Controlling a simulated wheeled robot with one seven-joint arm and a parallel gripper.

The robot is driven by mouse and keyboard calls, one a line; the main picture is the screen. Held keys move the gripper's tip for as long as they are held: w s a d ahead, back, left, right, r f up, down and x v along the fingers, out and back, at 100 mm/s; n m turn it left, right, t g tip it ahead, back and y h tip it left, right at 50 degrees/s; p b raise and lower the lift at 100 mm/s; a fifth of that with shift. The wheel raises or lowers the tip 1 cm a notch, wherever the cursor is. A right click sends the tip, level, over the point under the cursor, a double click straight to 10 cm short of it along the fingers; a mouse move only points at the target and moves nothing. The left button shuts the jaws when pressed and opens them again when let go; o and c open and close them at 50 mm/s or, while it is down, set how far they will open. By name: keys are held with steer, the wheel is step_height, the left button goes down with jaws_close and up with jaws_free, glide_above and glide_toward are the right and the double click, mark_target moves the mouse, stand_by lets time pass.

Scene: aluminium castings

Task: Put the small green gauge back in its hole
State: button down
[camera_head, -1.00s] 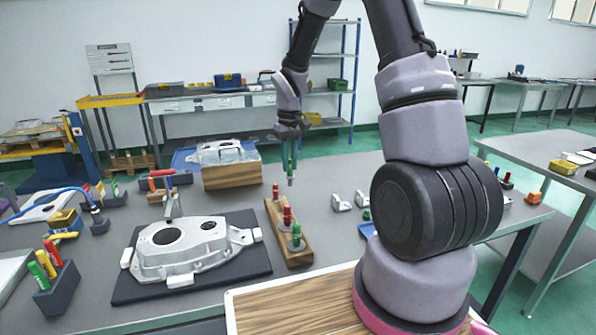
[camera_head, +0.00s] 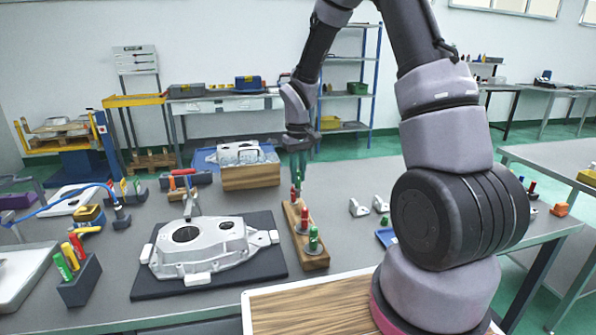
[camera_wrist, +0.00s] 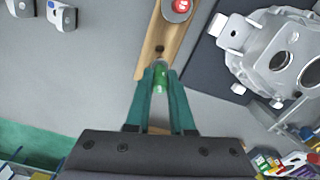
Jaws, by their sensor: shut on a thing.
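My gripper (camera_head: 299,170) is shut on a green gauge (camera_wrist: 160,79), which hangs between the fingertips in the wrist view. The gripper (camera_wrist: 160,74) is over the far end of the wooden rack (camera_head: 316,261). In the wrist view, a dark hole (camera_wrist: 159,50) shows in the rack (camera_wrist: 152,32), just ahead of the gauge and apart from it in the picture. A red gauge (camera_wrist: 181,6) stands further along. In the head view the rack bears two red gauges (camera_head: 304,219) and a green-topped gauge (camera_head: 313,239) at its near end. The held gauge's lower end is hard to make out.
A grey casting (camera_head: 202,247) lies on a dark mat (camera_head: 258,271) left of the rack. Small metal blocks (camera_head: 358,208) stand to its right. A holder (camera_head: 80,288) with coloured pens stands front left.

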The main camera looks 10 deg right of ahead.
mark_target(298, 187)
steer(key=shift+f, duration=2.35)
steer(key=shift+f, duration=2.05)
steer(key=c, duration=0.7)
jaws_free()
step_height(298, 187, up, 11)
steer(key=shift+f, duration=0.1)
